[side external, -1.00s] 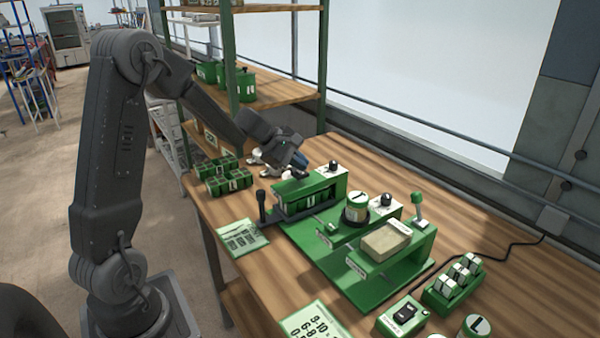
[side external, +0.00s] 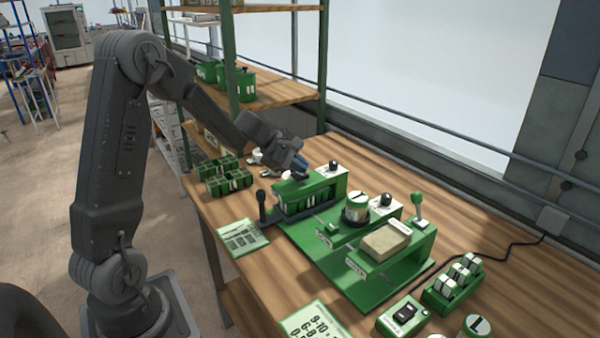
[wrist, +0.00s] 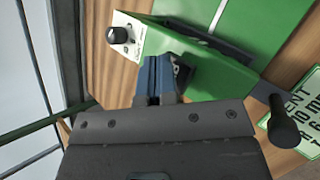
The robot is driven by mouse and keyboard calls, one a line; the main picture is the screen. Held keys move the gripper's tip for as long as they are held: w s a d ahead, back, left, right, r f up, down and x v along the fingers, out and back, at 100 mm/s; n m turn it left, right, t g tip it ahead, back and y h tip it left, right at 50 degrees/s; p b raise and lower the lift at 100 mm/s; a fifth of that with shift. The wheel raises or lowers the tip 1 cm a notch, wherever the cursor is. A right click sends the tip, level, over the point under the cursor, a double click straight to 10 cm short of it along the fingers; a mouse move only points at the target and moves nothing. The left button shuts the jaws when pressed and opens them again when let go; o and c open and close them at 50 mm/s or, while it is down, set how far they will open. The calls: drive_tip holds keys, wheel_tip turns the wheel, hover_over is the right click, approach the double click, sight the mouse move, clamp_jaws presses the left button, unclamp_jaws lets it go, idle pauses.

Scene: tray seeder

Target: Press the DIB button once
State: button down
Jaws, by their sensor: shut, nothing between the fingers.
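The green seeder station (side external: 325,185) stands at the back left of the green machine on the bench. My gripper (side external: 301,170) points down at the left end of its top. In the wrist view, the shut blue fingers of my gripper (wrist: 155,62) hold nothing and lie over the green top, beside a small dark part with partly covered lettering (wrist: 182,72). I cannot read DIB anywhere, and the button may be hidden by the fingers. I cannot tell whether the fingertips touch the top.
A black knob on a white plate (wrist: 118,35) sits at the station's other end. A black-topped lever (side external: 262,205) stands in front of the station. Green seed boxes (side external: 228,180) lie to the left. A printed card (side external: 240,237) lies at the bench's front edge.

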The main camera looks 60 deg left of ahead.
sight(299, 174)
drive_tip(key=shift+f, duration=0.4)
idle(0.4)
drive_tip(key=shift+r, duration=1.3)
drive_tip(key=shift+r, duration=2.5)
